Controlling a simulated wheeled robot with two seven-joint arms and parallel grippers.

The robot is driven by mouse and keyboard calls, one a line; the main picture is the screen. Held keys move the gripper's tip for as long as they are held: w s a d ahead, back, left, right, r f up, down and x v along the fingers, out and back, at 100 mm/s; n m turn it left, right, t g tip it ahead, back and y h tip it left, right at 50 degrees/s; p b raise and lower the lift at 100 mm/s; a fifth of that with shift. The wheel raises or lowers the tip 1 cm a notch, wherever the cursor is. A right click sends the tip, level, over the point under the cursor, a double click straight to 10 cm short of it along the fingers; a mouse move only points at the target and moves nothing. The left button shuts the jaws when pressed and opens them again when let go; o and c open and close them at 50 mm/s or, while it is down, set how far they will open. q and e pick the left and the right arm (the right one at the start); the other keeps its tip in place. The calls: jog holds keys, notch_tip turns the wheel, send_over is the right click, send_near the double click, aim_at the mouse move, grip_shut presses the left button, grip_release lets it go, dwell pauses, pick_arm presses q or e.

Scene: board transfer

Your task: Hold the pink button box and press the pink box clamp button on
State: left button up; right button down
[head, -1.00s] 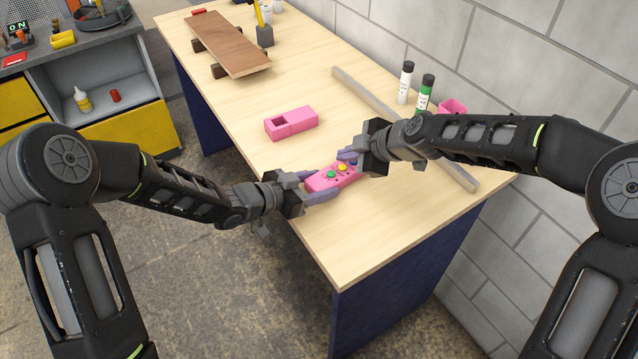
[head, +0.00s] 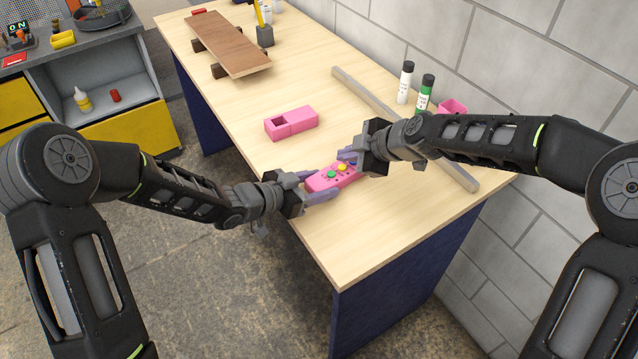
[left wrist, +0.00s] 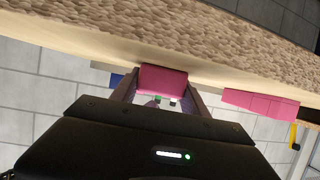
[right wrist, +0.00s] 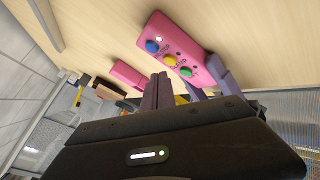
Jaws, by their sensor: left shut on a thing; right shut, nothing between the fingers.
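The pink button box (head: 322,182) is held above the table's near edge, with green, yellow and blue buttons on its face. My left gripper (head: 318,186) is shut on its near end; the box end (left wrist: 162,80) shows between the fingers in the left wrist view. My right gripper (head: 346,156) is shut and empty, with its fingertips close to the box's far end. In the right wrist view the blue button (right wrist: 152,46), yellow button (right wrist: 170,60) and green button (right wrist: 187,71) are uncovered, and the right fingers (right wrist: 157,92) appear beside the box. I cannot tell whether they touch it.
A pink block with a square opening (head: 291,122) lies on the wooden table (head: 370,225). A grey bar (head: 362,95), a white bottle (head: 405,83), a green bottle (head: 424,94) and a pink container (head: 452,107) are near the wall. A skateboard-like board (head: 228,42) is at the back.

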aim_at(346, 169)
jog(key=shift+f, duration=0.1)
jog(key=shift+f, duration=0.35)
jog(key=shift+f, duration=0.4)
dwell(0.8)
jog(key=shift+r, duration=0.95)
notch_tip(346, 169, up, 6)
jog(key=shift+f, duration=0.1)
dwell(0.4)
